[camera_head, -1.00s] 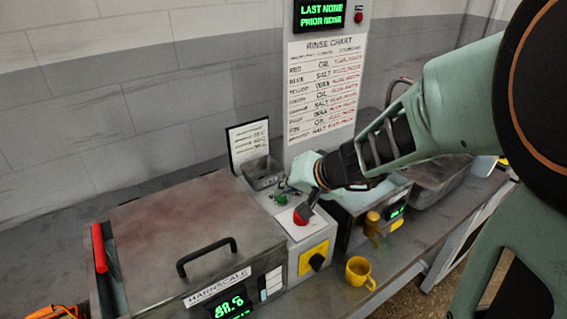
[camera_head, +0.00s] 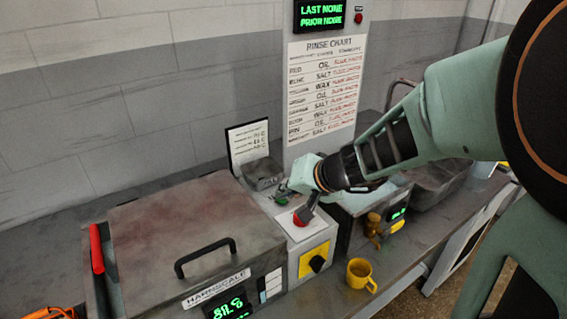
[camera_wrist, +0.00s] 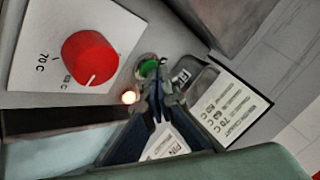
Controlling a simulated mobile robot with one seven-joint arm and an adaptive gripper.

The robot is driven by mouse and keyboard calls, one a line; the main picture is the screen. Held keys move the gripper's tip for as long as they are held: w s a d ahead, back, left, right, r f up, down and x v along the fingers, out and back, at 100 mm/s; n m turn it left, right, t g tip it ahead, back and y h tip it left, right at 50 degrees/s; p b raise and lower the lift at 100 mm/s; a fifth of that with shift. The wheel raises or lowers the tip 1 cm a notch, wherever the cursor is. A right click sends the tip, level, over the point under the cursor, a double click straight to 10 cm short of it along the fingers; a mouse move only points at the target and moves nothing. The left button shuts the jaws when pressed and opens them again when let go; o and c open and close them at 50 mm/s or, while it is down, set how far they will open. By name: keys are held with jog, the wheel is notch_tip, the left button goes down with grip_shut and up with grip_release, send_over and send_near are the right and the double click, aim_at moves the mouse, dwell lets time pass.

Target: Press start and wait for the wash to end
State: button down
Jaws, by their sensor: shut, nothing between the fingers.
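The green button (camera_head: 281,200) is on the grey control box beside the washer; in the wrist view the green button (camera_wrist: 148,67) shows just beyond my fingertips. A small lamp (camera_wrist: 129,97) glows orange-white next to it. A red dial (camera_wrist: 90,57) with temperature marks sits on a white plate; it also shows in the head view (camera_head: 299,219). My gripper (camera_wrist: 160,97) is shut and empty, its tips close to the green button; I cannot tell whether they touch it. The washer (camera_head: 190,235), labelled HARNSCALE, has its lid down and a green lit display (camera_head: 228,307).
A yellow mug (camera_head: 360,274) stands on the bench at the front. A small metal tray (camera_head: 262,172) and a white card (camera_head: 248,144) are behind the control box. A rinse chart (camera_head: 322,85) hangs under a display (camera_head: 321,15) reading LAST NONE, PRIOR NONE.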

aim_at(285, 200)
jog(key=shift+r+p, duration=0.45)
jog(key=shift+r, duration=0.35)
jog(key=shift+r+p, duration=1.8)
jog(key=shift+r, duration=0.75)
jog(key=shift+d, duration=0.1)
